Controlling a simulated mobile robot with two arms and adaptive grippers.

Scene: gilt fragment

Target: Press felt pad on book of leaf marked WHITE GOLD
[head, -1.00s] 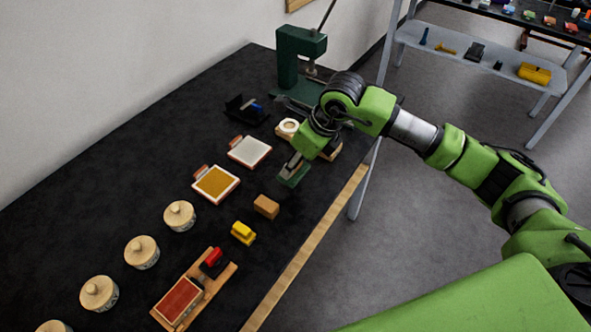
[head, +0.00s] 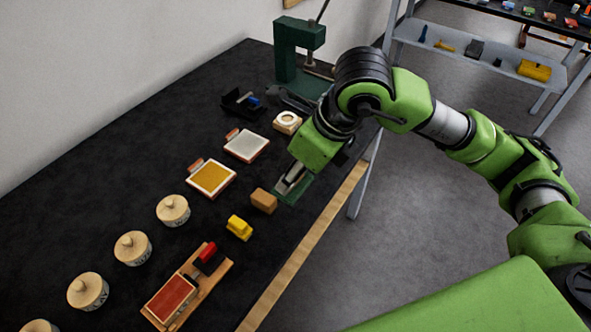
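My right gripper (head: 290,182) points down over the near right part of the black table. Its grey fingers are closed on a dark green flat piece, which looks like the felt pad (head: 295,193) and moves with it. Two flat books of leaf lie left of the gripper, apart from it: one with a pale, whitish face (head: 246,145) and one with a gold face (head: 211,178). Each has a reddish tab at its upper left. No WHITE GOLD lettering can be read on either. My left gripper is not in view.
A wooden block (head: 264,201) and a yellow piece (head: 239,228) sit near the gripper. A red pad on a wooden board (head: 171,299) lies nearer. Lidded jars (head: 173,210) line the left. A green press (head: 299,60) and a ring-topped block (head: 287,122) stand farther back.

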